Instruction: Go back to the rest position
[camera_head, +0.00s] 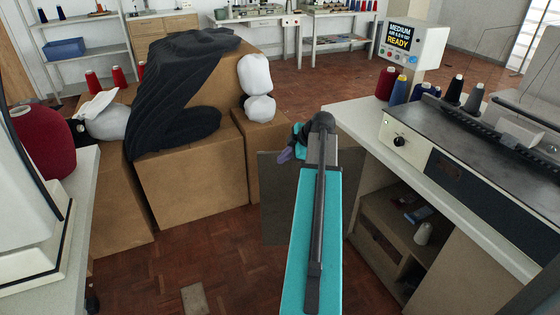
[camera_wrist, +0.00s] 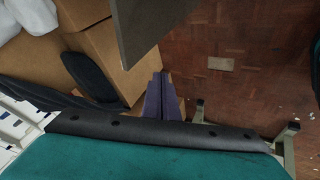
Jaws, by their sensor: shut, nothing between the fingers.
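My gripper (camera_head: 286,154) shows at the far end of my teal arm in the head view, to the left of the arm's dark joint. Only its purple-grey fingertips stand out there. In the wrist view the two fingers (camera_wrist: 162,98) lie side by side, shut, with nothing between them. The gripper is in the open gap between the cardboard boxes and the machine bench, and no object is seen in its grip.
Cardboard boxes (camera_head: 190,190) with black cloth (camera_head: 185,90) stand left. The machine bench (camera_head: 470,215) with thread cones and a "READY" display (camera_head: 408,40) is right. A grey panel (camera_head: 280,215) stands by the arm; a dark panel (camera_wrist: 145,25) shows close to the fingers. Floor (camera_head: 210,255) is visible front left.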

